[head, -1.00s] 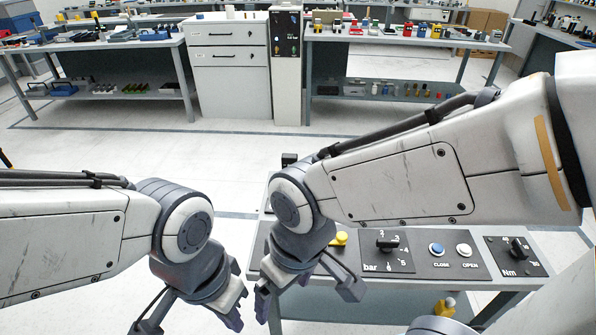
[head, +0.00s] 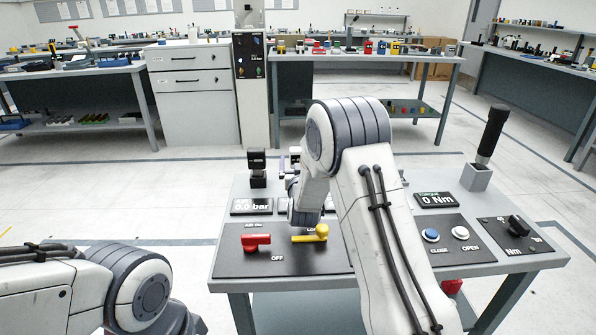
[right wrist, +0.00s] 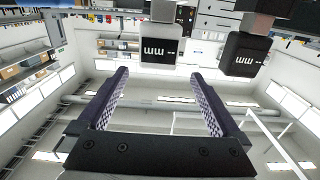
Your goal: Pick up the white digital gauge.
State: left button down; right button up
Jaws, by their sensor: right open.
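The white digital gauge (right wrist: 159,45) shows upside down in the right wrist view, with "mm" on its dark display. It lies ahead of my right gripper (right wrist: 158,75), roughly centred between the open fingertips and apart from them. A similar black gauge (right wrist: 246,48) is to its right there. In the head view the black gauge (head: 257,168) stands at the back left of the bench. The white gauge is mostly hidden there by my right gripper and arm. My left gripper is out of the picture; only its arm shows at the lower left.
The bench (head: 520,262) carries a red valve handle (head: 256,242), a yellow valve handle (head: 312,236), a blue button (head: 431,235), a white button (head: 460,233), a torque knob (head: 517,225) and a black-handled tool in a holder (head: 475,178). Open floor lies behind it.

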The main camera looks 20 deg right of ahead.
aim_at(298, 148)
jog(key=x, duration=0.4)
jog(key=shift+w+d+r, duration=0.1)
jog(key=shift+w+d, duration=0.05)
jog(key=shift+w, duration=0.2)
jog(key=shift+x, duration=2.5)
jog(key=shift+d, duration=0.1)
jog(key=c, duration=1.3)
grip_shut()
